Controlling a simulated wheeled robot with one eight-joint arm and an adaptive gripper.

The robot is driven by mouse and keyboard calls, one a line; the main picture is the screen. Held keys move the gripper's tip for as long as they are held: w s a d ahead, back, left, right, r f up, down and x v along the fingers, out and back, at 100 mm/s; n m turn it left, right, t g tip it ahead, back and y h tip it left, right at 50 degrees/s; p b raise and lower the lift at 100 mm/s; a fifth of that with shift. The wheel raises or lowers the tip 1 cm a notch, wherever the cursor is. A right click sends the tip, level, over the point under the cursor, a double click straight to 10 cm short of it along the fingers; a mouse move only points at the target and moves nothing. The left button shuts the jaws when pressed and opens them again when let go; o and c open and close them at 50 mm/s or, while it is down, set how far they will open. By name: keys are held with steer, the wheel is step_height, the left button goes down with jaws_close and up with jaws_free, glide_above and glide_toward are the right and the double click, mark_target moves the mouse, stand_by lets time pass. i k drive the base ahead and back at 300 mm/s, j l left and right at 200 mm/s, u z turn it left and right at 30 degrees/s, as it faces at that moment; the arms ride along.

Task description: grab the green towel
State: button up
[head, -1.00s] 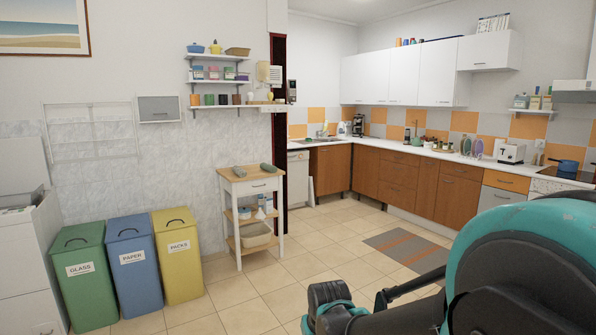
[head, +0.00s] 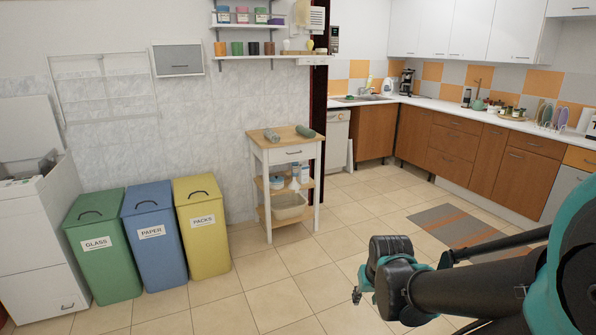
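A rolled dark green towel (head: 305,131) lies on the wooden top of a small white cart (head: 284,154), towards its right side. A second, greyer rolled cloth (head: 271,135) lies to its left on the same top, apart from it. My arm comes in from the lower right. A small part of what looks like my gripper (head: 357,294) shows at the arm's near end, well in front of the cart and apart from the towel. Its fingers are mostly hidden, so its opening cannot be made out.
Green, blue and yellow bins (head: 203,226) stand left of the cart. Its lower shelves hold a basin (head: 288,207) and bottles. Wall shelves (head: 262,57) hang above. Tiled floor in front of the cart is clear; a striped mat (head: 455,226) lies to the right.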

mark_target(307, 132)
steer(key=i, duration=0.85)
steer(key=i+u, duration=0.1)
steer(key=i, duration=0.75)
steer(key=i+l, duration=0.15)
steer(key=i, duration=0.65)
steer(key=i+l, duration=0.1)
steer(key=i, duration=0.75)
steer(key=i+u, duration=0.1)
steer(key=i, duration=0.75)
